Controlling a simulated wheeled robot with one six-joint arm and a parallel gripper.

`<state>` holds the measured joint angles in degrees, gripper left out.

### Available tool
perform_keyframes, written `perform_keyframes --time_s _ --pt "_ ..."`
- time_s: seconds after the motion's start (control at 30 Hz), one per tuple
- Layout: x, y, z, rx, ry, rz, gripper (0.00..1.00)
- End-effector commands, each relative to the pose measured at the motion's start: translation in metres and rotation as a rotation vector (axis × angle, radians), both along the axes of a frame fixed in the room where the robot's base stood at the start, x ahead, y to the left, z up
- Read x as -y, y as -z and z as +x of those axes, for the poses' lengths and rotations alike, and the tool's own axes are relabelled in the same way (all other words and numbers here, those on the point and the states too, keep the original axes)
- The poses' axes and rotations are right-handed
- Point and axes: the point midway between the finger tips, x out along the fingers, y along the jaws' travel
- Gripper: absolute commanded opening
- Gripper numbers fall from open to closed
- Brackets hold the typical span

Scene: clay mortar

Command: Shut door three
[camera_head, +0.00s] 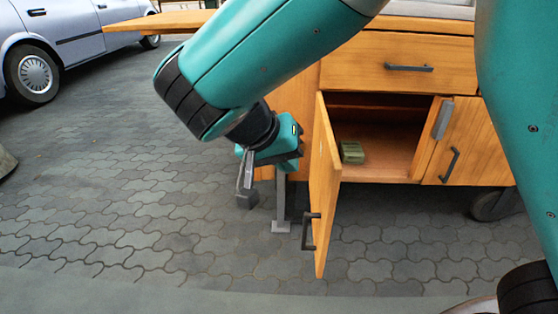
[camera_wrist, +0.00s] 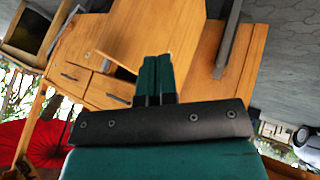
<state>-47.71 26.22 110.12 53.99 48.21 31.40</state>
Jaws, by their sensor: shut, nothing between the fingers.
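A wooden cabinet door (camera_head: 325,195) stands open, swung out from the left side of a compartment. Its dark handle (camera_head: 309,232) is on the outer face, near the free edge. No number shows on it, so I cannot confirm that it is door three. My gripper (camera_head: 299,148) is just left of the door, on its outer side; I cannot tell whether they touch. In the wrist view my gripper's two fingers (camera_wrist: 157,76) lie together, shut and empty, in front of a wooden panel (camera_wrist: 150,28). I cannot tell which panel this is.
A small green block (camera_head: 351,153) lies inside the open compartment. A closed door (camera_head: 468,140) is to the right, with a drawer (camera_head: 445,68) above. A grey metal leg (camera_head: 281,205) stands beside the open door. Paving left is clear up to a parked car (camera_head: 75,40).

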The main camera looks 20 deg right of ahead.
Motion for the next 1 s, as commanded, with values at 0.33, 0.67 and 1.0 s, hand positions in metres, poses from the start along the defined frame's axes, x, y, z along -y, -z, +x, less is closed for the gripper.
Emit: perform_keyframes --time_s 0.33,0.67,1.0 --pt "0.046 0.036 0.002 0.001 0.001 0.003 0.00" --pt "0.062 0.033 -0.003 -0.002 -0.002 0.001 0.00" --pt "0.062 0.032 -0.004 -0.002 -0.013 0.000 0.00"
